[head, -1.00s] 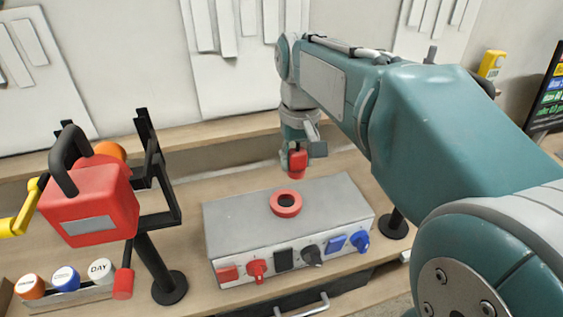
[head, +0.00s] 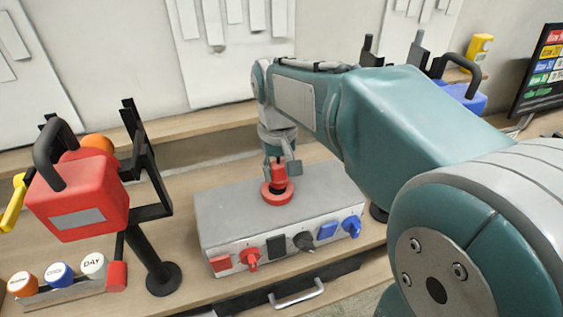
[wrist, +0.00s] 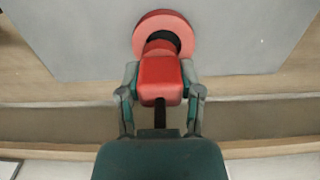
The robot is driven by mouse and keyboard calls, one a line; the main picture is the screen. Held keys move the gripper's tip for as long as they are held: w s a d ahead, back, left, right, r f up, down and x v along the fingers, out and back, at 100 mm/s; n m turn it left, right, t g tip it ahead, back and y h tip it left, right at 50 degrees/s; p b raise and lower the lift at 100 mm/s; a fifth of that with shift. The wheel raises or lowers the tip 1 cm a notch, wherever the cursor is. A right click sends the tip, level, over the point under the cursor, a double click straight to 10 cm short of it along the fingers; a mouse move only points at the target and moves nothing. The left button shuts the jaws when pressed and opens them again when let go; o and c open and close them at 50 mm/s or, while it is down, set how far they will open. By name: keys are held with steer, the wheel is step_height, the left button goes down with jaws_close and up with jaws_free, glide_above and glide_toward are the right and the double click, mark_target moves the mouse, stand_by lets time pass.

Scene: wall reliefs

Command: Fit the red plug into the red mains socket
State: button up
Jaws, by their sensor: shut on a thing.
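My gripper (wrist: 160,73) is shut on the red plug (wrist: 160,83), with one finger on each side of its body. The red mains socket (wrist: 183,32) is a round red ring with a dark opening on top of the grey box. In the wrist view the plug's front end overlaps the near part of the opening, and dark space shows beyond it. In the head view the plug (head: 278,175) stands over the socket ring (head: 277,197), my gripper (head: 280,163) just above. I cannot tell whether the plug's tip is inside.
The grey box (head: 230,215) sits on a wooden bench and carries several sockets and switches on its front. A red box with a black handle (head: 75,200) stands on a black stand at the left. Labelled buttons (head: 60,274) lie at the lower left.

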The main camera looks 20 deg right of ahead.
steer(key=shift+a, duration=0.65)
steer(key=shift+d, duration=0.75)
steer(key=shift+a, duration=0.8)
steer(key=shift+d, duration=0.4)
steer(key=shift+d, duration=0.2)
steer(key=shift+s+f, duration=0.1)
steer(key=shift+f, duration=1.25)
steer(key=o, duration=1.2)
